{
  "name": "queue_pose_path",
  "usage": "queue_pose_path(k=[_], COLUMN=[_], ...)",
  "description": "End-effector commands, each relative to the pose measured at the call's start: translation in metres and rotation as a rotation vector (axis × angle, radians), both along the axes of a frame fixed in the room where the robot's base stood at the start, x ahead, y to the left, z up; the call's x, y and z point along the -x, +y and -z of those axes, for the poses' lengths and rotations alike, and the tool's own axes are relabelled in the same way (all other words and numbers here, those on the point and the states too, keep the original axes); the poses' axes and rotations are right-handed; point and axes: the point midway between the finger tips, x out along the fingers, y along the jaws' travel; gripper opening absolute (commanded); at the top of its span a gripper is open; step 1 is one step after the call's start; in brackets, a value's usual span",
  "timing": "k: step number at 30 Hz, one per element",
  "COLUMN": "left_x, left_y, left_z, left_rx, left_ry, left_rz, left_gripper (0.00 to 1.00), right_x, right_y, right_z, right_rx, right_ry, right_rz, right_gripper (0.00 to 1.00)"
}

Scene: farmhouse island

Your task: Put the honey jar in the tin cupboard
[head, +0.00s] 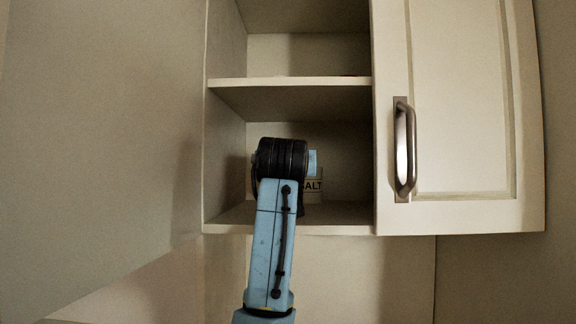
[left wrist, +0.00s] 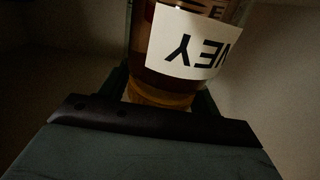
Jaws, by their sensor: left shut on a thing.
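The honey jar (left wrist: 160,90), amber with a white label ending in "NEY", appears upside down in the left wrist view. My left gripper (left wrist: 163,103) is shut on it near one end. In the head view, my left arm reaches into the lower compartment of the cream cupboard (head: 290,83). My wrist hides the gripper and most or all of the jar there. I cannot tell whether the jar touches the shelf floor. My right gripper is not in view.
The left door (head: 110,140) is open; the right door (head: 463,100), with a metal handle (head: 404,150), is shut. Shelf room shows right.

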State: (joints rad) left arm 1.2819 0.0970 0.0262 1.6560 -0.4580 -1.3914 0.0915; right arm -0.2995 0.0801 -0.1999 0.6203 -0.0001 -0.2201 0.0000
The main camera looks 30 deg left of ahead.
Motion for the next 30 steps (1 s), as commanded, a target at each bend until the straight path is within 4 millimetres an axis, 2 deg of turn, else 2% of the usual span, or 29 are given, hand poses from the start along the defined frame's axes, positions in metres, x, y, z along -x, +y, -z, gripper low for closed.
queue_pose_path(k=[20, 21, 26, 30], left_x=[0.001, 0.001, 0.000, 0.000], left_y=[0.000, 0.000, 0.000, 0.000], left_z=[0.011, 0.010, 0.010, 0.011], left_rx=[-0.001, -0.001, -0.001, 0.000], left_ry=[-0.004, -0.004, -0.003, -0.002], left_rz=[0.000, 0.000, 0.000, 0.000], left_gripper=[0.20, 0.68, 0.88, 0.88], right_x=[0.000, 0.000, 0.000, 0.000], right_y=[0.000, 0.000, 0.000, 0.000], right_z=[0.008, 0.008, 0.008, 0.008], right_rx=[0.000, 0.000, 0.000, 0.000], right_ry=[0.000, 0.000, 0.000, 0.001], right_rz=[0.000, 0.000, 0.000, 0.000], right_gripper=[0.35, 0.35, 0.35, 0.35])
